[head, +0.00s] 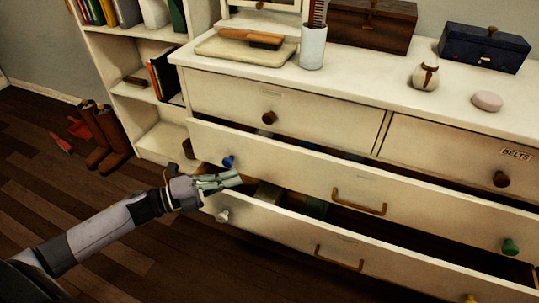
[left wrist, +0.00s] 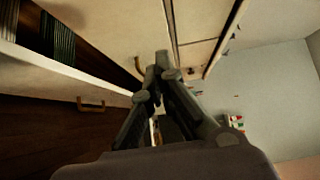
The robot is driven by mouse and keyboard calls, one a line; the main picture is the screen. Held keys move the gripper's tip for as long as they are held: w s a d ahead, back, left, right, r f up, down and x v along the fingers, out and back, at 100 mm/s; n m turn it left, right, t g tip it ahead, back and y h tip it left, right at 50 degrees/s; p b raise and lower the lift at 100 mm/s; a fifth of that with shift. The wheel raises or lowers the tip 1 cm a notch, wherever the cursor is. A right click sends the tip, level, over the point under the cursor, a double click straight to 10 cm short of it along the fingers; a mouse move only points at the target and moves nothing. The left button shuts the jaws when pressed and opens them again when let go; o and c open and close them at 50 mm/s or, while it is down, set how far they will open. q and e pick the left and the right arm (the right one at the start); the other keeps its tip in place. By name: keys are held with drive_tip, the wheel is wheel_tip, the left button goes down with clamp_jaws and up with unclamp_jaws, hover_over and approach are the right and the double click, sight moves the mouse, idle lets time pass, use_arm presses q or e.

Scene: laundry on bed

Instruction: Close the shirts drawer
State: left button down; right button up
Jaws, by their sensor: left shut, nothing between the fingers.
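The white dresser (head: 300,58) has two long lower drawers pulled out. The upper open drawer (head: 290,172) has a blue knob (head: 228,162), a brass handle (head: 359,201) and a green knob (head: 510,247). The lower open drawer (head: 275,225) has a white knob (head: 222,215) and a brass handle (head: 339,257). I cannot read which one is labelled shirts. My left gripper (head: 236,179) is shut and empty, just below the blue knob at the left end of these drawers; contact is unclear. Its shut fingers (left wrist: 162,60) also show in the left wrist view. My right gripper is out of view.
The top drawers, one marked BELTS (head: 445,160), look closed. A tray with a brush (head: 252,40), a cup (head: 313,48), boxes (head: 370,25), a small jar (head: 424,77) and a soap-like disc (head: 487,101) stand on top.

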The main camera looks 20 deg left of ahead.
use_arm(q)
drive_tip(key=b, duration=0.1)
approach(291, 153)
drive_tip(key=s+d, duration=0.1)
drive_tip(key=d, duration=0.2)
drive_tip(key=shift+w+d+f+b, duration=0.15)
drive_tip(key=shift+w+b, duration=0.25)
drive_tip(key=shift+w, duration=1.7)
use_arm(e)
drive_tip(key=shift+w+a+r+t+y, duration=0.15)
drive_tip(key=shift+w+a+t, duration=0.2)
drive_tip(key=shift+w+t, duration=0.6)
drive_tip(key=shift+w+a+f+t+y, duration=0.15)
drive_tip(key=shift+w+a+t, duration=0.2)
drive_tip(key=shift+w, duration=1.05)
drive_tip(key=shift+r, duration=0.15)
